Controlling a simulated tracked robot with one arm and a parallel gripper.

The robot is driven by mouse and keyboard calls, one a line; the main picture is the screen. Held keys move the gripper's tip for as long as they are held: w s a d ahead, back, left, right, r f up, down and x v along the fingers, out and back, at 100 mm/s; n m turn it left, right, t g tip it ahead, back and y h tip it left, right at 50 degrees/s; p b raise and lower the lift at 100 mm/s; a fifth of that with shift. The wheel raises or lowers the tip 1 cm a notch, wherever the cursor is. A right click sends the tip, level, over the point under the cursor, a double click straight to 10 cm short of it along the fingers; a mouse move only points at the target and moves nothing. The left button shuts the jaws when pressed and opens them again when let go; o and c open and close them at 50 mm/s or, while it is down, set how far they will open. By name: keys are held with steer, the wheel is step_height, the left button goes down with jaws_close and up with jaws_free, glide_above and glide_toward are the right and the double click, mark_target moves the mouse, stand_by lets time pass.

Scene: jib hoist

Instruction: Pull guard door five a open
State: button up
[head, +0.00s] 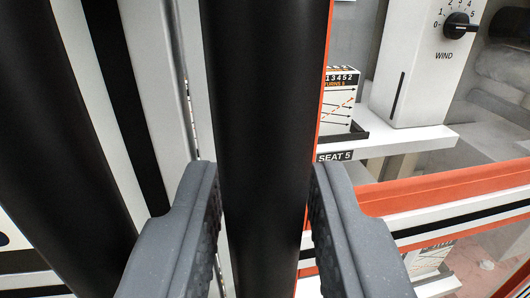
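A thick black upright bar (265,90), which looks like a door handle, runs down the middle of the view. An orange frame edge (440,190) with white and black stripes lies to its right and looks like part of the guard door, with a clear pane. I see no "five a" label. My gripper (263,205) has its two dark grey fingers on either side of the bar, their tips close to its edges. Narrow light gaps show beside the bar lower down. Whether the fingers press on it I cannot tell.
Behind the pane at the right stand a WIND box (425,65) with a black dial, a small printed carton (340,95) and a white shelf marked SEAT 5 (400,143). Another broad black bar (55,130) and striped white panels (135,90) fill the left.

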steer(key=shift+w, duration=0.3)
jaws_close()
